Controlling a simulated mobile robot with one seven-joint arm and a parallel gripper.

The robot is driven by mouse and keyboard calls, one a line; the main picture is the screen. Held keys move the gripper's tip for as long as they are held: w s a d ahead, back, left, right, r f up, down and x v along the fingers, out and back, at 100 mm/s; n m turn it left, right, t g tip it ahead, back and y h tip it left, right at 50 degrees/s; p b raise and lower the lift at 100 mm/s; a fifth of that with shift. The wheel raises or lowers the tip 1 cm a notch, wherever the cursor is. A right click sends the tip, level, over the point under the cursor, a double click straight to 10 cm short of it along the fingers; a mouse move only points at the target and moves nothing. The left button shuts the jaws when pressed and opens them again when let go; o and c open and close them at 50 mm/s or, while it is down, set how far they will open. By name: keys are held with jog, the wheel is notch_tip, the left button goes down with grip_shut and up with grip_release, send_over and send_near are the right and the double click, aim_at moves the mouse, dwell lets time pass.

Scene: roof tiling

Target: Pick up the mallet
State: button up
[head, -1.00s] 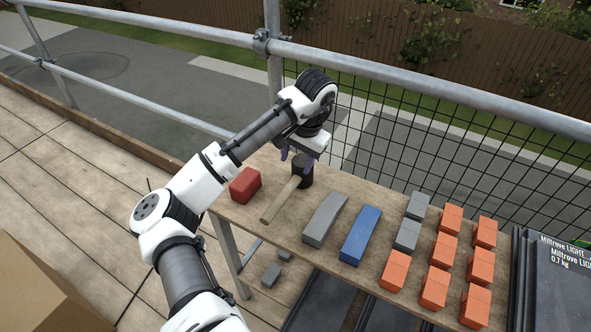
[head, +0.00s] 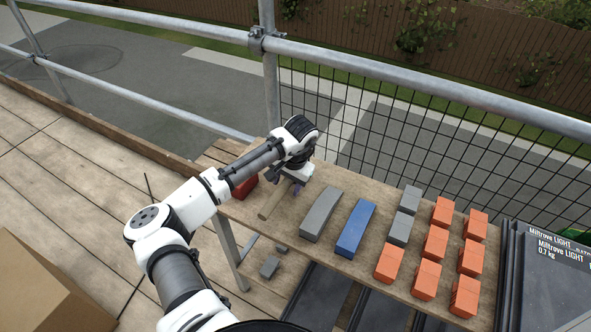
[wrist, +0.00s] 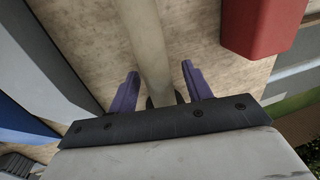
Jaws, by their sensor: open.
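The mallet (head: 273,202) lies on the wooden bench, its pale handle pointing toward the bench's front edge. In the head view its dark head is hidden behind my wrist. My gripper (head: 297,187) is low over the bench at the mallet. In the wrist view the pale handle (wrist: 147,45) runs between the two purple fingers of my open gripper (wrist: 160,88), with a gap on each side. A dark rounded part of the mallet shows between the fingers, mostly covered by the gripper body.
A red block (head: 245,187) lies left of the mallet. A grey bar (head: 321,214) and a blue bar (head: 356,229) lie to its right. Grey blocks (head: 405,213) and several orange blocks (head: 436,244) stand farther right. A mesh guardrail (head: 400,140) runs behind the bench.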

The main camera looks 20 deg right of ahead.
jog(key=shift+c, duration=0.3)
grip_shut()
jog(key=shift+r, duration=0.1)
notch_tip(320, 180, up, 20)
jog(key=b, duration=0.2)
dwell(0.6)
jog(key=c, duration=0.6)
grip_release()
grip_shut()
